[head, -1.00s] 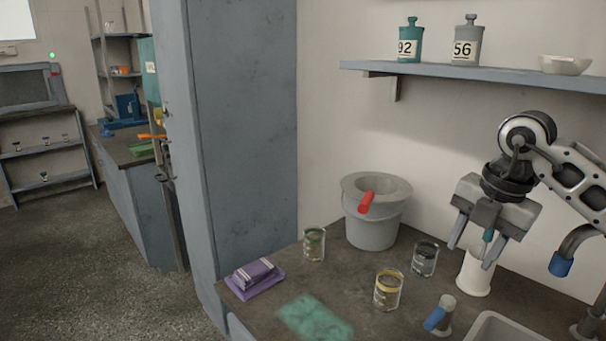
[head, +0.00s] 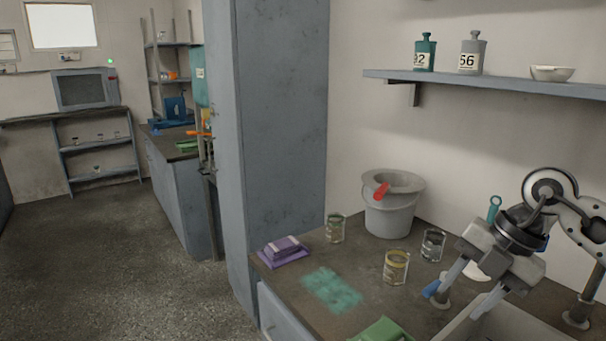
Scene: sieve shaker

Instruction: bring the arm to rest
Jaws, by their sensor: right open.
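My right gripper (head: 456,308) is open, its two fingers apart and pointing down and left over the right side of the bench. Its arm comes in from the right edge. A teal-handled item (head: 494,207) shows behind the gripper, apparently upright. A white holder (head: 476,273) is mostly hidden behind the fingers. I see nothing held between the fingers. My left gripper is not in view.
On the bench (head: 300,283) stand a grey bucket (head: 390,217) with a red-handled item, glass jars (head: 396,267), a purple block (head: 284,248), a teal patch (head: 332,290) and a green item (head: 383,331). A tall cabinet (head: 282,150) stands left; the floor beyond is clear.

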